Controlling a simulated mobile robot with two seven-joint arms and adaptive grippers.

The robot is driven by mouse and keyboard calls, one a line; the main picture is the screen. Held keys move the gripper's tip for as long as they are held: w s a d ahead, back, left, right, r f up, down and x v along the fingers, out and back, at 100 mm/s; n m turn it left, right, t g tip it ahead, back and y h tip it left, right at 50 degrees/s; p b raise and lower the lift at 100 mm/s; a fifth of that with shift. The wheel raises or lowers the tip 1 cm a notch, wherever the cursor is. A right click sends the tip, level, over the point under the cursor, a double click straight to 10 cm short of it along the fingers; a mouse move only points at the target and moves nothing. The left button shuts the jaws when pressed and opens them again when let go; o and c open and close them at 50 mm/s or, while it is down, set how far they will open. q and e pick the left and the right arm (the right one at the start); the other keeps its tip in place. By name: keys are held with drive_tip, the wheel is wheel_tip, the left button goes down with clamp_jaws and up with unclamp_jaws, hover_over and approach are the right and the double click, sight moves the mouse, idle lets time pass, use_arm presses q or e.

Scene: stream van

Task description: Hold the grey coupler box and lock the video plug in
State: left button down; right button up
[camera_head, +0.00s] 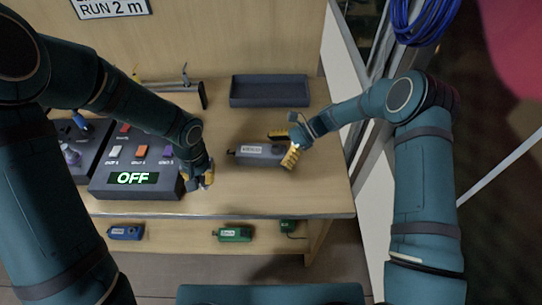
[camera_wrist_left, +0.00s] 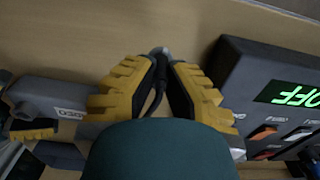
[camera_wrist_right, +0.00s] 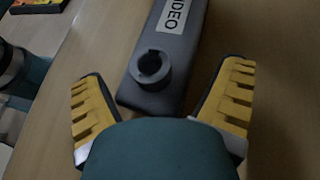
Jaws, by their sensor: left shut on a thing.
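The grey coupler box (camera_head: 262,153), with a VIDEO label, lies on the workbench right of centre. My right gripper (camera_head: 286,146) is open at the box's right end. In the right wrist view the box (camera_wrist_right: 178,82) lies between the spread fingers, with a gap on both sides; a round notched socket (camera_wrist_right: 151,68) shows on it. My left gripper (camera_head: 202,180) is left of the box, apart from it, near the bench's front. In the left wrist view it is shut on a small plug (camera_wrist_left: 160,53) with a grey tip and dark cable; the plug is mostly hidden.
A dark control panel (camera_head: 108,187) with a green OFF display stands left of my left gripper. A dark tray (camera_head: 270,103) and a hammer (camera_head: 203,96) lie behind. Blue (camera_head: 126,233) and green (camera_head: 233,235) boxes sit on the lower shelf. Bare bench lies around the box.

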drive_tip(key=shift+x, duration=0.9)
drive_tip(key=c, duration=0.6)
drive_tip(key=o, duration=0.8)
drive_tip(key=shift+c, duration=0.2)
